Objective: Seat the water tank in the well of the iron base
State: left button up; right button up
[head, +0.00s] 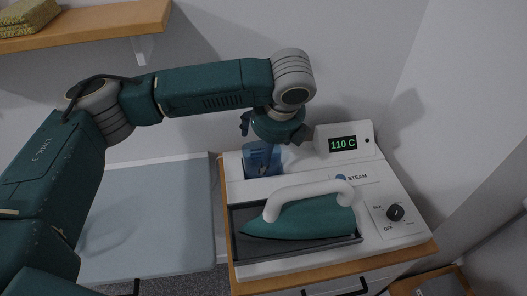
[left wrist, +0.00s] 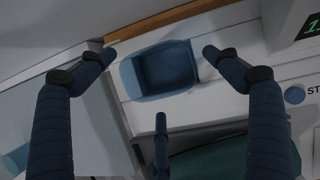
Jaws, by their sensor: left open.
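The blue see-through water tank (head: 262,160) stands at the back left of the white iron base (head: 295,187). In the left wrist view the tank (left wrist: 165,70) shows as a blue box with a dark inside, set among the base's white surfaces. Its lower part is hidden, so I cannot tell how deep it sits in the well. My left gripper (head: 271,136) is just above the tank, pointing down. In the left wrist view the left gripper (left wrist: 158,58) is open, with its fingers spread on either side of the tank and apart from it. My right gripper is not in view.
A teal iron (head: 300,218) with a white handle rests on the base's front tray. A display reading 110 C (head: 342,144) is at the back right, and a black knob (head: 396,212) at the right. A grey-blue board (head: 150,220) lies left of the cabinet. A wooden shelf (head: 85,24) is upper left.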

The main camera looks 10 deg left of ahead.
pick_arm(q)
jog(key=b+v, duration=0.1)
jog(key=v, duration=0.8)
